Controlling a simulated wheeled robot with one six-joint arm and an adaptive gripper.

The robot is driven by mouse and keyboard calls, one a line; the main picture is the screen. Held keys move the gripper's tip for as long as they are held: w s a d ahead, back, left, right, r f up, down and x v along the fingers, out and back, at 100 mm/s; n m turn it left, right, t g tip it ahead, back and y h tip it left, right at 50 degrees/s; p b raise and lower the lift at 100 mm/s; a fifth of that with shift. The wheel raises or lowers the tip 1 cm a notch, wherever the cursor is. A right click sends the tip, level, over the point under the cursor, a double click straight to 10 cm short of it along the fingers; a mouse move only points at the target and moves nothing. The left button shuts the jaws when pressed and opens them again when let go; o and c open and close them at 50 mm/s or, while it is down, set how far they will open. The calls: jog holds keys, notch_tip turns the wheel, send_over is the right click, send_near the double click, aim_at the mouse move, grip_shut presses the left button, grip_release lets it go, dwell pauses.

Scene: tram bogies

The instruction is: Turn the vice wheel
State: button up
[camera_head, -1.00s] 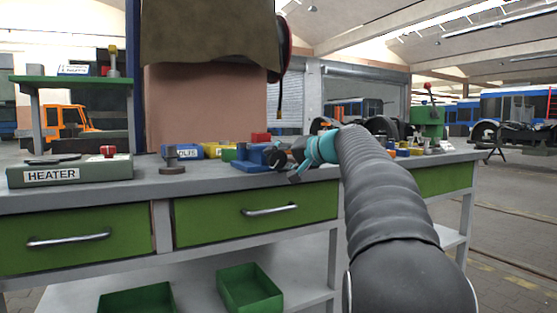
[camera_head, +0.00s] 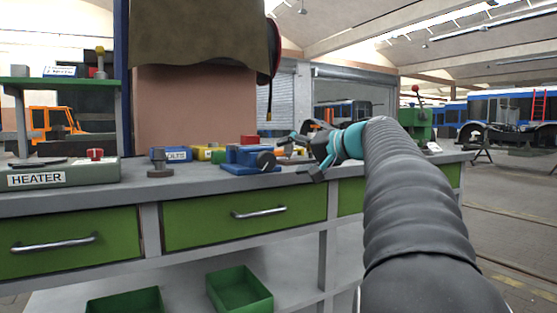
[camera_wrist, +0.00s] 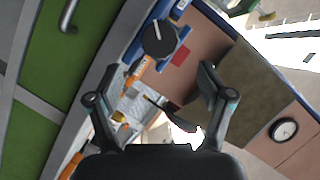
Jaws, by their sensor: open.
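The blue vice (camera_head: 240,156) stands on the grey bench top. Its dark round wheel (camera_head: 266,161) faces the front of the bench. In the wrist view the wheel (camera_wrist: 159,39) is a dark disc with a pale line on it, and parts of the blue vice (camera_wrist: 134,50) show around it. My gripper (camera_head: 303,150) is open and empty, just to the right of the wheel and apart from it. In the wrist view my gripper (camera_wrist: 150,86) has its fingers spread wide, with the wheel beyond them near the top of the picture.
The bench top (camera_head: 205,184) has a grey heater box (camera_head: 62,173) at the left. A dark knobbed piece (camera_head: 159,164) and blue and yellow boxes stand left of the vice. A green machine (camera_head: 416,122) stands at the right end. Green drawers with handles (camera_head: 258,212) are below.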

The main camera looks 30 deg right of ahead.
jog(key=shift+v, duration=1.55)
